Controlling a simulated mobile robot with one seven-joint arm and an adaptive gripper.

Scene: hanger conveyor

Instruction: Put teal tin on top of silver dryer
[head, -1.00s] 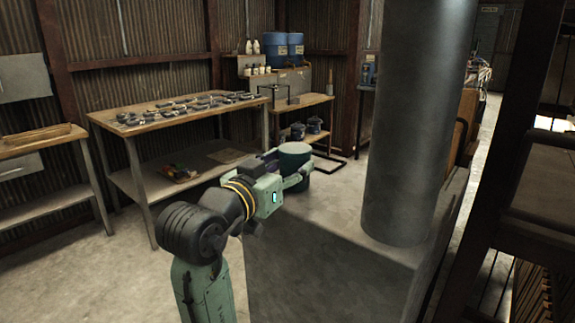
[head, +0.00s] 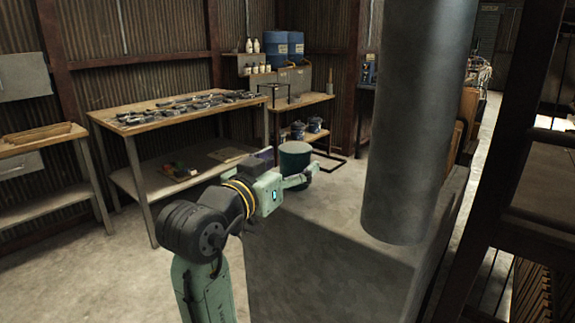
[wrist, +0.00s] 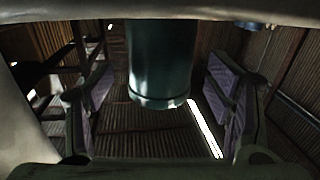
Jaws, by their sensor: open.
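The teal tin (head: 295,159) is an upright dark teal cylinder at the back left of the silver dryer's top. The silver dryer (head: 335,262) is a large grey block; the tin appears to rest on it, but the contact is hidden behind my gripper. My gripper (head: 300,178) is open at the tin's near side, with one finger crossing in front of its lower part. In the wrist view the tin (wrist: 160,58) hangs into view between the two spread fingers, with visible gaps on both sides.
A thick grey column (head: 415,130) rises from the dryer's right part. A workbench (head: 150,118) with dark parts stands at the back left, and a smaller shelf (head: 308,103) behind the tin. A dark frame (head: 500,170) stands at the right.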

